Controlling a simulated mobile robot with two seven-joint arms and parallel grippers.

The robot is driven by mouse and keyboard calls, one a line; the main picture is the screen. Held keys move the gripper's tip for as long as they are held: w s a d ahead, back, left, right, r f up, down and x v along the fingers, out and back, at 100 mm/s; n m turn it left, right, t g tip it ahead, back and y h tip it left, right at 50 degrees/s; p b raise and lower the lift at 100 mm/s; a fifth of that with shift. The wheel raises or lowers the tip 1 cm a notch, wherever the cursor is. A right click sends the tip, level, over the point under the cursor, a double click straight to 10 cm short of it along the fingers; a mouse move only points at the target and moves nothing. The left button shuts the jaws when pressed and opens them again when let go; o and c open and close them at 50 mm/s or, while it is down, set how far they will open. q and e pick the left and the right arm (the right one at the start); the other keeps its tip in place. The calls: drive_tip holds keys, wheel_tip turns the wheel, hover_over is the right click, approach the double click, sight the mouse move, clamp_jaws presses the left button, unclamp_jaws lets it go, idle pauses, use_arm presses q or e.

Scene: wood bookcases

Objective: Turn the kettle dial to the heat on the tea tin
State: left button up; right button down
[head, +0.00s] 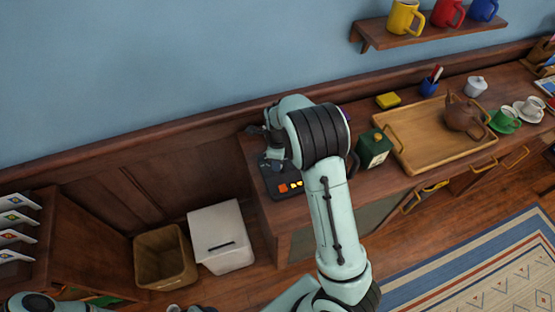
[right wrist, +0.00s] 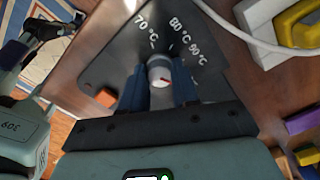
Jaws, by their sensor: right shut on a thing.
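My right gripper (right wrist: 159,88) is shut on the dial, one blue finger on each side. In the head view the right gripper (head: 275,160) is over the panel (head: 268,183) at the counter's left end, and my arm hides the dial. The green tea tin (head: 374,150) stands right of the arm; its label is unreadable.
A wooden tray (head: 398,150) with a brown teapot (head: 464,116) lies right of the tin. Green (head: 505,121) and white (head: 528,109) cups stand beyond it. A white bin (head: 220,237) and a brown bin (head: 163,257) stand on the floor left of the counter.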

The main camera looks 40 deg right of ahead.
drive_tip(key=c, duration=0.8)
unclamp_jaws()
drive_tip(key=shift+c, duration=0.2)
use_arm(q)
drive_tip(key=shift+w+r+p, duration=0.6)
drive_tip(key=shift+w+r, duration=0.2)
drive_tip(key=shift+w, duration=0.1)
use_arm(e)
wheel_tip(320, 180, up, 14)
drive_tip(key=shift+f, duration=0.25)
